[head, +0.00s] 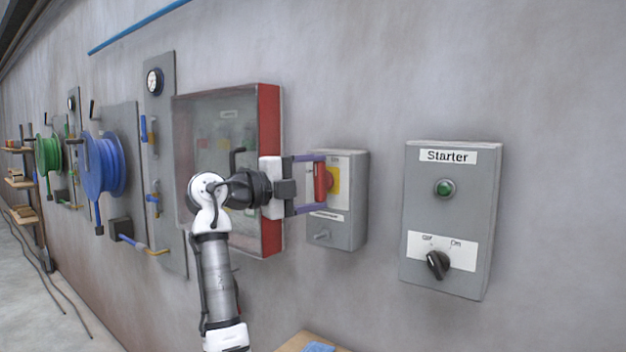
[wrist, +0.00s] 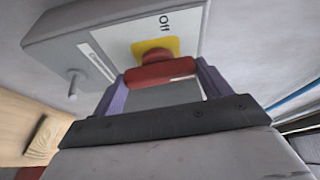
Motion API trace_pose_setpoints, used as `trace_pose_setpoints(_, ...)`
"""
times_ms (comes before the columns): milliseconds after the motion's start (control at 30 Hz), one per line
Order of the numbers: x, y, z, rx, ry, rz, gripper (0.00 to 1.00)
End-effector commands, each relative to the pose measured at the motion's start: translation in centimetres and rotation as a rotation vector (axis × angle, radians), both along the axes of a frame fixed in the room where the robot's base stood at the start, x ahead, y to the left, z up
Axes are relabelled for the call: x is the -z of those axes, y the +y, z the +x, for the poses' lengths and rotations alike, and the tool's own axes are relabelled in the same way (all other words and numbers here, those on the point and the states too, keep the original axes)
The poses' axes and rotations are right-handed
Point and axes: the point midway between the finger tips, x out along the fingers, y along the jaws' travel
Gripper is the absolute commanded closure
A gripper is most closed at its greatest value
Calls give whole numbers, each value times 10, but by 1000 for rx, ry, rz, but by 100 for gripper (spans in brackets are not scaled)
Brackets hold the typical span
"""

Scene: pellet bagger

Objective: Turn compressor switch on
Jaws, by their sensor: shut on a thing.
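The compressor switch is a grey wall box (head: 345,235) with a red handle (head: 321,182) on a yellow plate (head: 334,180). My gripper (head: 322,183) is at the box, its purple fingers on both sides of the red handle. In the wrist view the red handle (wrist: 162,74) lies across between the fingers of my gripper (wrist: 160,90), in front of the yellow plate (wrist: 155,48). The word "Off" shows on the box's face beside the plate. The label below the handle is too small to read fully. A small lever (wrist: 73,85) sticks out of the box.
A grey Starter box (head: 445,210) with a green lamp (head: 443,188) and black knob (head: 438,264) hangs to the right. A red-edged cabinet (head: 269,170) is close on the left. Blue (head: 103,165) and green reels hang farther left. A wooden surface (head: 300,343) is below.

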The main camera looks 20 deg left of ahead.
Motion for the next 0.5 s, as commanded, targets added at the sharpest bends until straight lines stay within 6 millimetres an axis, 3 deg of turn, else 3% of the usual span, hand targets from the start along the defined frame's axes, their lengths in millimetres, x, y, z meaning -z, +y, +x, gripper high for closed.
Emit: trace_pose_setpoints(500, 1, 0, 0, -1, -23, 60, 46)
